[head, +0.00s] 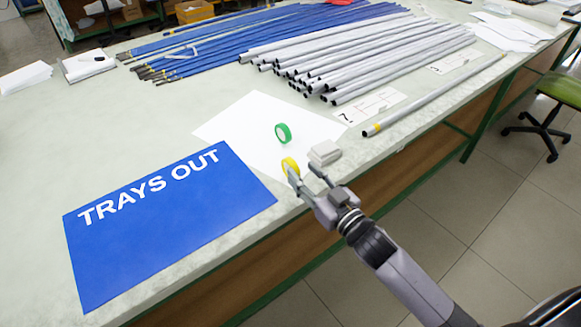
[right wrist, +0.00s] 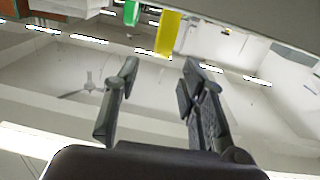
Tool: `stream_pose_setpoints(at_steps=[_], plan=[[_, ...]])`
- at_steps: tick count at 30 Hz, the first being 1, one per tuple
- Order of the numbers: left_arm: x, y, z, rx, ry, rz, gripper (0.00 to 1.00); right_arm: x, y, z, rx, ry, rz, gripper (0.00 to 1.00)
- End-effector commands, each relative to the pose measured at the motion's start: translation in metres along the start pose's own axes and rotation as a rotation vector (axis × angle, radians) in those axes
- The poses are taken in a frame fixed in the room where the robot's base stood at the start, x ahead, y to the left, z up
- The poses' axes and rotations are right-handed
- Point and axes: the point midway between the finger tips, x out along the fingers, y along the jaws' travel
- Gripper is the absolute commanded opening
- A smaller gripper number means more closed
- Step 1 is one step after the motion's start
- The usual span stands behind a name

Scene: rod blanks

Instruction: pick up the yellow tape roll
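The yellow tape roll (head: 290,165) stands on its edge near the table's front edge, at the lower corner of a white sheet. My right gripper (head: 302,170) is at the roll, reaching in from the lower right, with its fingers spread. In the right wrist view the yellow tape roll (right wrist: 168,33) shows just beyond the open fingers (right wrist: 160,68), between their lines and closer to the right one. Nothing is held between the fingers. In the head view one finger overlaps the roll's lower part, and I cannot tell whether they touch. My left gripper is not in view.
A green tape roll (head: 283,133) stands behind the yellow one on the white sheet (head: 240,122). A small pale block (head: 324,152) lies just right of my gripper. A blue "TRAYS OUT" sign (head: 170,225) lies left. Grey rods (head: 370,55) and blue rods (head: 260,30) lie farther back.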

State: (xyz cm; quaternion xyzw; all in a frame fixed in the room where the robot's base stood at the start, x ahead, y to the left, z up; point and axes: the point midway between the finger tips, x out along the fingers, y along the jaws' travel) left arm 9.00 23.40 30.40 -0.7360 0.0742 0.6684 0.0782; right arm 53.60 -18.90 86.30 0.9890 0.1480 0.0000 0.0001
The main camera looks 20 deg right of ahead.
Motion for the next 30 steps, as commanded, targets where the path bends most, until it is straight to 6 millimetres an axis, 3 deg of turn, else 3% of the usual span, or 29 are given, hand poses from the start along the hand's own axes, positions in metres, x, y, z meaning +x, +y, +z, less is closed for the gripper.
stream_pose_setpoints(at_steps=[8, 18, 26, 30], plan=[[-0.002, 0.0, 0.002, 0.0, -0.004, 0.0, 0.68, 0.019, 0.0, 0.0, 0.0, 0.0, 0.0, 0.38], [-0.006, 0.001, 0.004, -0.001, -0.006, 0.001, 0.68, 0.062, 0.0, 0.003, 0.001, 0.001, 0.0, 0.38], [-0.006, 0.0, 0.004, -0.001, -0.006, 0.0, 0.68, 0.065, 0.001, 0.004, 0.001, -0.001, 0.0, 0.38], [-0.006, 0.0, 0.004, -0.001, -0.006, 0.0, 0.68, 0.065, 0.001, 0.004, 0.001, -0.001, 0.0, 0.3]])
